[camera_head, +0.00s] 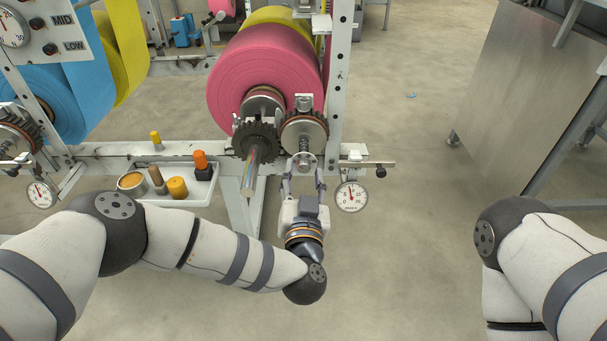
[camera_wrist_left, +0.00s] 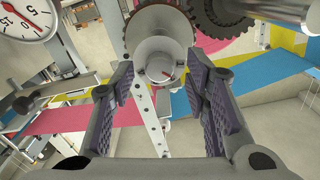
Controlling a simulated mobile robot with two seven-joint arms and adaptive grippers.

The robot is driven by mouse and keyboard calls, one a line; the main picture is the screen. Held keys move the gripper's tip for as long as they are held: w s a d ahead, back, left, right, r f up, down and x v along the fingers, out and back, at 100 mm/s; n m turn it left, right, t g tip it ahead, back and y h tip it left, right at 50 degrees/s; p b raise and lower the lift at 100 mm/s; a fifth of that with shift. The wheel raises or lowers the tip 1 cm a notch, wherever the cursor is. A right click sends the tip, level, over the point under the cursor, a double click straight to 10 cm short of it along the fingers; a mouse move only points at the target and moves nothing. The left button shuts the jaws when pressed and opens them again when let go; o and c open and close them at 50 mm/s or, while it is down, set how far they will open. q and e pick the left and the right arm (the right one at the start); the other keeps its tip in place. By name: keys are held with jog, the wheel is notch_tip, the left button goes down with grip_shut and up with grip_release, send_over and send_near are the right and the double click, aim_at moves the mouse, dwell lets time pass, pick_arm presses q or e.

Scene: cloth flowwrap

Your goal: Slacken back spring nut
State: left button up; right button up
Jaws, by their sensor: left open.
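A round metal nut (camera_head: 304,161) sits on the shaft end in front of a toothed disc (camera_head: 304,132) on the machine frame. I take it for the back spring nut, but cannot be sure. My left gripper (camera_head: 304,182) is just below and in front of it, pointing at it with fingers apart. In the left wrist view the nut (camera_wrist_left: 159,67) shows end-on, with a small red mark, between and beyond the fingertips of the open left gripper (camera_wrist_left: 159,82). Nothing is held. My right gripper is out of view; only its arm shows at the right.
A dark gear (camera_head: 255,141) with a protruding shaft (camera_head: 250,175) is close to the left. A dial gauge (camera_head: 351,196) hangs just right. A pink roll (camera_head: 262,68) is behind. A tray (camera_head: 185,198) holds small items at left.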

pick_arm(q)
jog(key=shift+w, duration=0.7)
grip_shut()
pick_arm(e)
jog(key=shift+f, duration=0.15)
